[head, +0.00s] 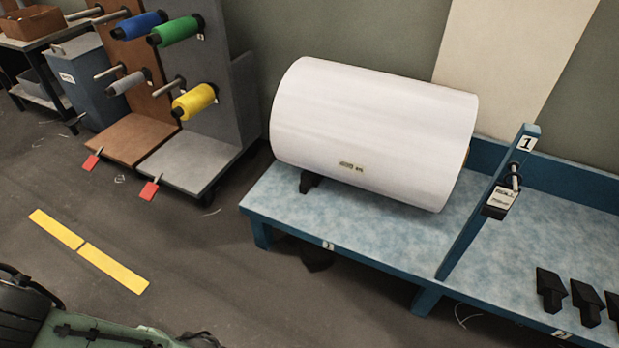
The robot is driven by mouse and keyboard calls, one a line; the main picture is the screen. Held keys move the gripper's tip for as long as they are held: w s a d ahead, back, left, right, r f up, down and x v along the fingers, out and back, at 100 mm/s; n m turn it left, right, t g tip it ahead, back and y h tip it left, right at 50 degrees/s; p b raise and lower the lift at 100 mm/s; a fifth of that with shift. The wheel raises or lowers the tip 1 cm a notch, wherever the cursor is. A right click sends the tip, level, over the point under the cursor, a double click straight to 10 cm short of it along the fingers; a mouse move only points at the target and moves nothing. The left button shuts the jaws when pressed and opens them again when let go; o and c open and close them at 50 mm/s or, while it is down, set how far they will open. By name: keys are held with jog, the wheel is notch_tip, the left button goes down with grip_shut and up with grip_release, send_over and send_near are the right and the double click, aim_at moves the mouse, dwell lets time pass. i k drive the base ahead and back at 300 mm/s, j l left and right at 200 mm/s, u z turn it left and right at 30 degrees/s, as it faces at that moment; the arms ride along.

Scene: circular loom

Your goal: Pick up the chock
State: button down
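A black chock (309,182) sits on the blue bench against the lower left front of the large white roll (372,125). A dark object (316,258), which looks like another chock, lies on the floor by the bench's front edge, partly in shadow; its shape is hard to make out. Three more black chocks (550,290) stand in a row on the right part of the bench, the rightmost cut by the picture edge. My gripper is not in view.
The blue bench (225,205) has a divider post (485,205) marked 1, with a padlock and tag hanging on it. A spool rack (185,155) with coloured spools stands to the left. Floor between the yellow strips (88,252) and the bench is mostly clear.

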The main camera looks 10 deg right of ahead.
aim_at(549, 285)
jog(key=k+l+z, duration=0.2)
jog(key=z, duration=0.2)
jog(key=k+l+z, duration=0.5)
jog(key=l+z, duration=0.3)
jog(key=j, duration=0.1)
